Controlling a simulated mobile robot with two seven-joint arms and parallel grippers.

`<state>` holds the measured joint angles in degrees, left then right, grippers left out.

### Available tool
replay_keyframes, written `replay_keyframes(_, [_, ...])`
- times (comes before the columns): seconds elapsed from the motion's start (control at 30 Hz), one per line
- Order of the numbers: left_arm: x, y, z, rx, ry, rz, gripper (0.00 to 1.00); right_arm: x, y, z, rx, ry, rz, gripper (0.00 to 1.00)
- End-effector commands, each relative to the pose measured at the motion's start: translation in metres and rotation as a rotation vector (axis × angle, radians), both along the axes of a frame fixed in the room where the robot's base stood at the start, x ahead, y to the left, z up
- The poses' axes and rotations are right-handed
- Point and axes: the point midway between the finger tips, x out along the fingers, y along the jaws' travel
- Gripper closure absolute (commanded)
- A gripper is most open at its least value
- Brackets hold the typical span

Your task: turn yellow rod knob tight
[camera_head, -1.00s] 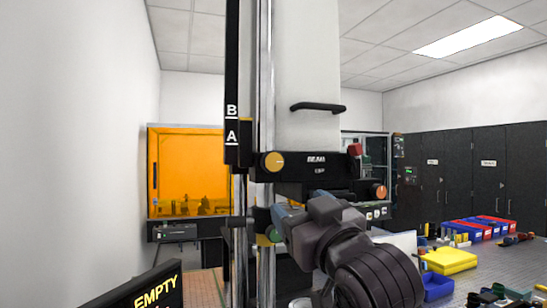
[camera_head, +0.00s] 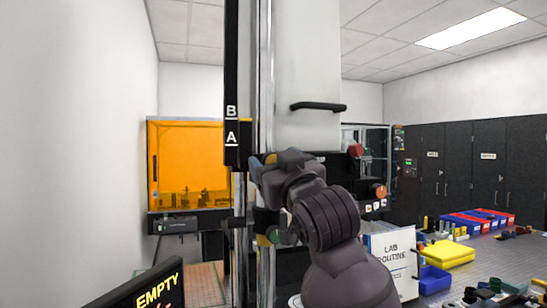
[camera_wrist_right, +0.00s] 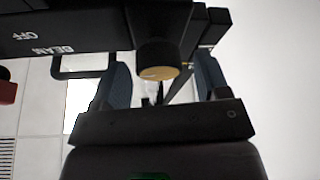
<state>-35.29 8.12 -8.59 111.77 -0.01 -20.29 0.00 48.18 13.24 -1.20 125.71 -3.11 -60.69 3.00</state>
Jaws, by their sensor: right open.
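The yellow rod knob (camera_head: 270,159) is on the black BEAM bracket beside the vertical rod, and my right gripper mostly hides it in the head view. In the right wrist view the knob (camera_wrist_right: 158,60) shows a dark round body and yellow end face. It lies between the two blue-grey fingers of my open right gripper (camera_wrist_right: 161,78), with a gap on each side. In the head view my right gripper (camera_head: 266,165) is up at the bracket. My left gripper is not in view.
A green knob (camera_head: 277,236) sits lower on the rod, near my right arm. An orange knob (camera_head: 378,190) and a red part (camera_head: 355,150) are right of the bracket. A black handle (camera_head: 318,106) is above. An EMPTY display (camera_head: 155,292) stands at bottom left.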

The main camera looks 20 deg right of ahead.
Motion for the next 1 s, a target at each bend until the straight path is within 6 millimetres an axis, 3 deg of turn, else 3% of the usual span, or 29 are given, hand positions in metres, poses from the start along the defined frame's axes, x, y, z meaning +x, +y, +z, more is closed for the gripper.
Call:
replay_keyframes(0.43, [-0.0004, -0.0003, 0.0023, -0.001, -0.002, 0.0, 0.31, 0.0076, 0.0011, 0.0029, 0.001, 0.0, 0.0, 0.33])
replay_keyframes(0.73, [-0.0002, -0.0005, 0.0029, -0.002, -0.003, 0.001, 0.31, 0.0074, 0.0011, 0.0028, 0.001, 0.0, 0.0, 0.79])
replay_keyframes(1.0, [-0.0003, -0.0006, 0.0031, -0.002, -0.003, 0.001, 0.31, 0.0074, 0.0008, 0.0029, -0.027, -0.001, 0.0, 0.8])
